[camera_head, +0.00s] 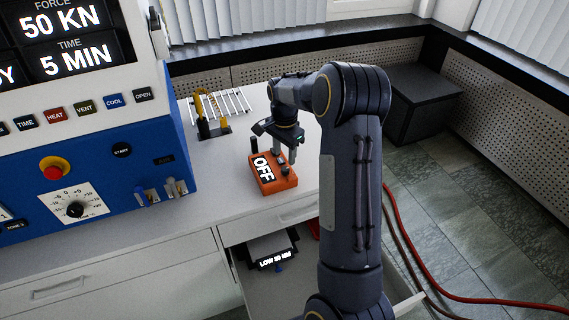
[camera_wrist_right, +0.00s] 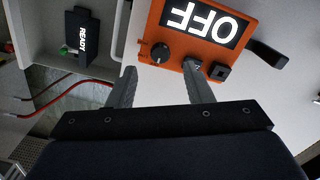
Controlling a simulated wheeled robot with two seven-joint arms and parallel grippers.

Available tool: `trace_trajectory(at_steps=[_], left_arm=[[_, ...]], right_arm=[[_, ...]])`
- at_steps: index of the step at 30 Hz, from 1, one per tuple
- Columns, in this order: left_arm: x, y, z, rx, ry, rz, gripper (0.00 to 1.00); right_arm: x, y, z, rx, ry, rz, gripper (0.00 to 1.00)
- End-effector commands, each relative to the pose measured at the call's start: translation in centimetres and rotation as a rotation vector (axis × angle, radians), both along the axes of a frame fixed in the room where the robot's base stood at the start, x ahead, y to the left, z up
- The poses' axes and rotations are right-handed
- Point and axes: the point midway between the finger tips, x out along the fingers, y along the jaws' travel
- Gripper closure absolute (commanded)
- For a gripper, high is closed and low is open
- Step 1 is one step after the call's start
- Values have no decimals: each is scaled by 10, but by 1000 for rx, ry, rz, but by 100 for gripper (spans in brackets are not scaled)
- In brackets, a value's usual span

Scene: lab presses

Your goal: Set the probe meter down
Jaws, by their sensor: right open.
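The probe meter is an orange box (camera_head: 274,174) with a white "OFF" display. It sits on the pale worktop to the right of the blue press. The meter also shows at the top of the right wrist view (camera_wrist_right: 180,30), with a dark knob and small fittings along its near edge. My right gripper (camera_head: 287,152) is just above and behind the meter's right end, pointing down. In the wrist view its two fingers (camera_wrist_right: 162,82) are apart, with nothing seen held between them. One fingertip overlaps the meter's edge in view; I cannot tell whether it touches. My left gripper is not in view.
A blue and white press (camera_head: 90,150) fills the left. A wire rack (camera_head: 225,102) with a yellow-handled tool (camera_head: 207,108) stands behind the meter. Below, an open drawer holds a dark box with a lit label (camera_head: 272,250). Red hoses (camera_head: 420,265) lie on the floor.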

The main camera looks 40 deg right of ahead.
Motion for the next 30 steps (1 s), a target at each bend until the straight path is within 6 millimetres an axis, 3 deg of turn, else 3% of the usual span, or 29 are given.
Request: trace_trajectory(at_steps=[6,11,16,20,24,30], left_arm=[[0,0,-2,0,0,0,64],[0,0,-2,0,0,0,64],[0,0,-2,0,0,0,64],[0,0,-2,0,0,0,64],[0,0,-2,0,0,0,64],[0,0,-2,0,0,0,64]], right_arm=[[1,0,43,-1,-3,0,54],[0,0,58,1,-1,2,54],[-19,18,84,36,-56,99,54],[-61,58,118,87,-173,318,54],[-123,115,143,105,-333,620,54],[-209,186,138,44,-529,1019,54]])
